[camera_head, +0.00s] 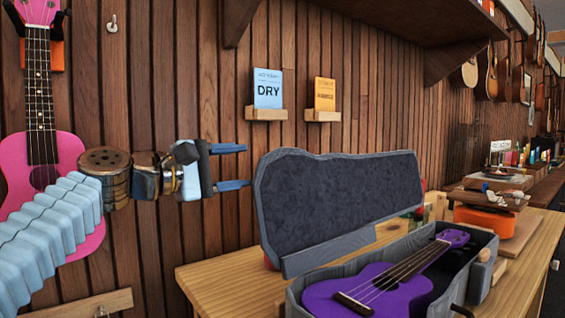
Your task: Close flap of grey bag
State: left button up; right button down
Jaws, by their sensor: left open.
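The grey bag is a hard-edged grey case (476,285) on the wooden table, with a purple ukulele (385,284) lying inside it. Its flap (340,202) stands raised along the back side, with its dark patterned lining facing me. The front of the case is cut off by the bottom edge. My right gripper is not in view.
The wooden table (222,280) has bare room left of the case. A small orange-based stand (485,220) is behind the case on the right. A pink ukulele (62,150) hangs on the slatted wall behind my left arm. Two cards sit on small wall ledges.

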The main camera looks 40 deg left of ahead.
aim_at(278, 163)
pick_arm(q)
jog(key=x, duration=0.9)
jog(key=shift+w+d+p, duration=0.1)
jog(key=shift+w+p, duration=0.25)
grip_shut()
